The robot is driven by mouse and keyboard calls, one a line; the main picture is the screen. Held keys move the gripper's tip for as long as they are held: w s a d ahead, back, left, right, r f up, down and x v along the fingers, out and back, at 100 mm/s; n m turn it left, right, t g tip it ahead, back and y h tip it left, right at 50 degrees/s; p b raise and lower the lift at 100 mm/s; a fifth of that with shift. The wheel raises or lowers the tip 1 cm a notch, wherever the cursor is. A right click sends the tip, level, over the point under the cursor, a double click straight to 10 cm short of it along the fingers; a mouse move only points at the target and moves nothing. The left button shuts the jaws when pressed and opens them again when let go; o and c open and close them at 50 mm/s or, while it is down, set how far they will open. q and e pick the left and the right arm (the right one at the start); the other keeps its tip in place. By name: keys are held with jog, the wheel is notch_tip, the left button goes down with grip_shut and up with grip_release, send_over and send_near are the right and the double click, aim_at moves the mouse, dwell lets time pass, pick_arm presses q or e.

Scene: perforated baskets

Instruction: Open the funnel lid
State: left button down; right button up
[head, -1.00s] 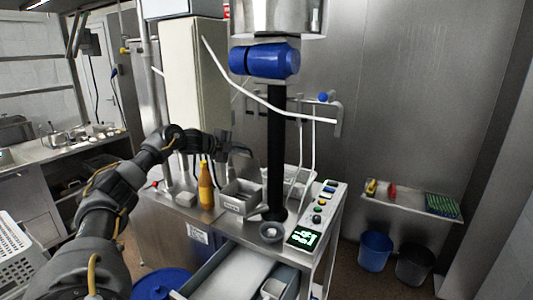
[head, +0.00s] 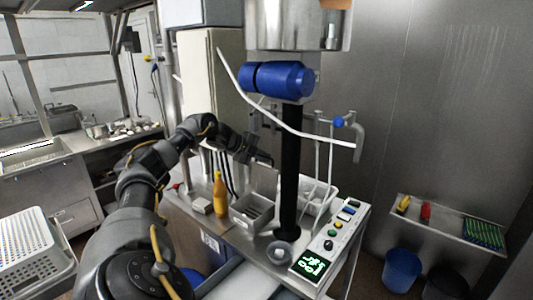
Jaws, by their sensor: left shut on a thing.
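The metal funnel (head: 290,25) is at the top, cut off by the upper frame edge, so I cannot make out its lid. A blue cylinder (head: 278,80) is just below it, on a black post (head: 290,170). A long white bar (head: 290,122) slants down to the right past the post. My left gripper (head: 264,159) is left of the post, below the bar and above the counter. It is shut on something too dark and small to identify. My right gripper is not in view.
Below the gripper are a grey metal bin (head: 253,212) and an orange bottle (head: 220,194). A control panel (head: 333,235) with buttons is at the right of the counter. A white perforated basket (head: 35,250) is at lower left. A wall shelf (head: 425,215) is at right.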

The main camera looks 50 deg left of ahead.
pick_arm(q)
jog(key=shift+d+f, duration=0.1)
jog(key=shift+f, duration=0.35)
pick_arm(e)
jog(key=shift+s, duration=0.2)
pick_arm(q)
jog(key=c, duration=1.7)
grip_release()
jog(key=shift+w+f, duration=0.1)
jog(key=shift+o, duration=0.8)
jog(key=shift+w, duration=0.1)
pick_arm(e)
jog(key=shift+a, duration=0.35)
